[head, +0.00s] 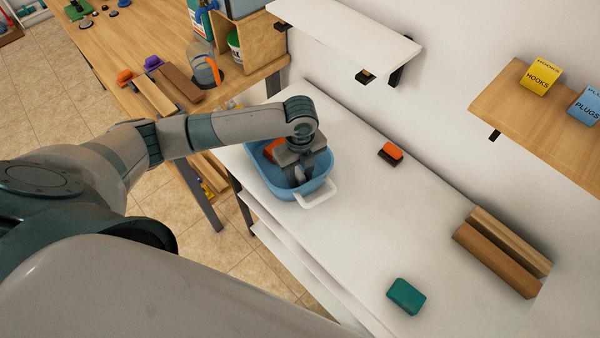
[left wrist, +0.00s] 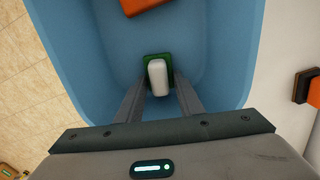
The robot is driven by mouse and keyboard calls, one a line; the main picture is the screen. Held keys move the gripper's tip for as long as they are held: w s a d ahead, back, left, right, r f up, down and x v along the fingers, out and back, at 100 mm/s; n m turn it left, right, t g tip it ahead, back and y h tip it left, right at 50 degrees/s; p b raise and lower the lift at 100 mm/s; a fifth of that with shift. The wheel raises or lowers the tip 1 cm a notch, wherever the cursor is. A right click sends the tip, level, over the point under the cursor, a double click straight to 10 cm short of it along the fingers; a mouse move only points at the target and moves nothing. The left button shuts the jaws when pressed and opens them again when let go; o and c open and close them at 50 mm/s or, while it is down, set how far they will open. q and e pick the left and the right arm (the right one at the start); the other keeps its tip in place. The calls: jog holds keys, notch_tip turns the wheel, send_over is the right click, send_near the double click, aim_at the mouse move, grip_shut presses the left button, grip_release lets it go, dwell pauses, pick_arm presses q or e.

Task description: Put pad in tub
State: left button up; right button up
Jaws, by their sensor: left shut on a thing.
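The blue tub (head: 262,180) stands at the far left end of the white counter, with a white handle (head: 318,196) on its near side. It fills much of the left wrist view (left wrist: 85,60). My left gripper (head: 300,172) reaches down into the tub. In the left wrist view its fingers (left wrist: 158,88) are shut on a pad with a white grip (left wrist: 158,76) and a green base (left wrist: 150,58). The pad is inside the tub outline; I cannot tell whether it touches the floor. An orange block (left wrist: 143,5) lies in the tub beyond it. My right gripper is not in view.
An orange-and-dark brush-like block (head: 391,152) lies right of the tub. A teal block (head: 406,296) and brown wooden pieces (head: 500,255) lie further along the counter. A white shelf (head: 350,35) overhangs behind. The middle of the counter is clear.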

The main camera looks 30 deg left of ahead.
aim_at(300, 175)
pick_arm(q)
jog(key=shift+f, duration=0.15)
jog(key=o, duration=1)
jog(key=shift+o, duration=0.2)
jog(key=shift+r, duration=0.35)
jog(key=shift+r+p, duration=0.9)
jog(key=shift+p, duration=0.3)
notch_tip(300, 175, up, 5)
jog(key=p, duration=0.4)
jog(key=shift+r+p, duration=0.1)
jog(key=shift+p, duration=0.25)
jog(key=shift+r, duration=2.3)
